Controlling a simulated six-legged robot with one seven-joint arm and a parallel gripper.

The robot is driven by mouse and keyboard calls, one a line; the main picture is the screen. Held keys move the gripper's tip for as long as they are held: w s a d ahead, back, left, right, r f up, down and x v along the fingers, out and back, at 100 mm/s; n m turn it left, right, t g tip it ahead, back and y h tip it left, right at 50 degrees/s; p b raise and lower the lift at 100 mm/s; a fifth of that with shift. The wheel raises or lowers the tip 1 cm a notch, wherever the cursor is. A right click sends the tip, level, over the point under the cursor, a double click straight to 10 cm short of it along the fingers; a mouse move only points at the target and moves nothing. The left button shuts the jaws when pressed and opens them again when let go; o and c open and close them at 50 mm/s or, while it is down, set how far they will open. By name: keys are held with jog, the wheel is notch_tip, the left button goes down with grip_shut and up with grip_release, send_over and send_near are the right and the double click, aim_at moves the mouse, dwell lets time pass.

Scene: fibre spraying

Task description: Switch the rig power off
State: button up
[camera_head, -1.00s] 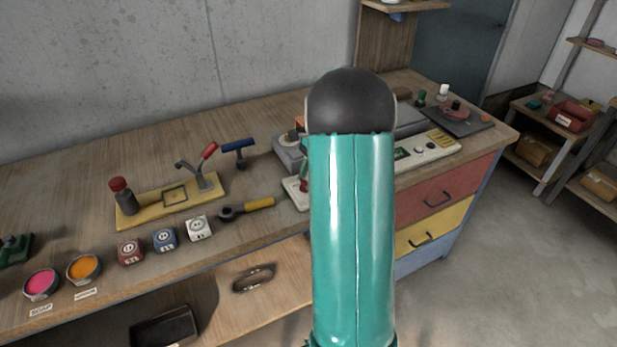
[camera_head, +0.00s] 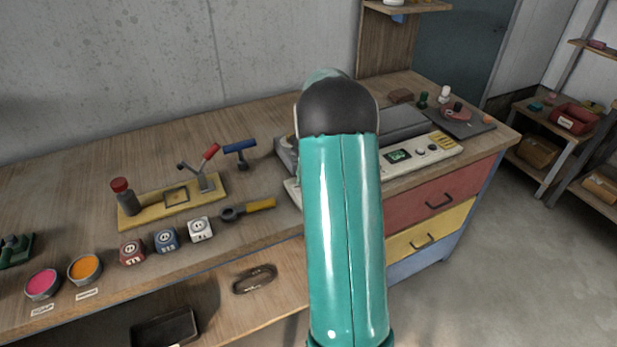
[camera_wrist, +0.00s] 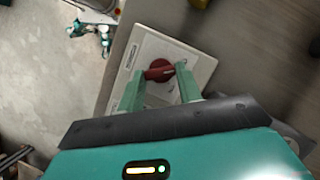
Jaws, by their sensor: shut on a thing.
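The red rotary knob (camera_wrist: 158,65) sits on a white panel (camera_wrist: 200,60) in the wrist view. My gripper (camera_wrist: 162,73) has its two pale green fingers on either side of the knob, shut on its bar-shaped handle. In the head view my teal arm crosses in front of the bench and hides the gripper and the knob. The right part of a long white control panel (camera_head: 440,150) shows there, with a small green display (camera_head: 398,155) and round buttons.
A yellow fixture (camera_head: 150,211) with a red-handled lever stands left on the bench. A wrench with a yellow handle (camera_head: 262,204), several small cubes and two paint tins lie along the front edge. A dark mat (camera_head: 476,127) is at the right end.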

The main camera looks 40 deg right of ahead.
dwell(0.3)
jog(key=o, duration=1)
jog(key=v, duration=1.4)
jog(key=shift+a, duration=0.1)
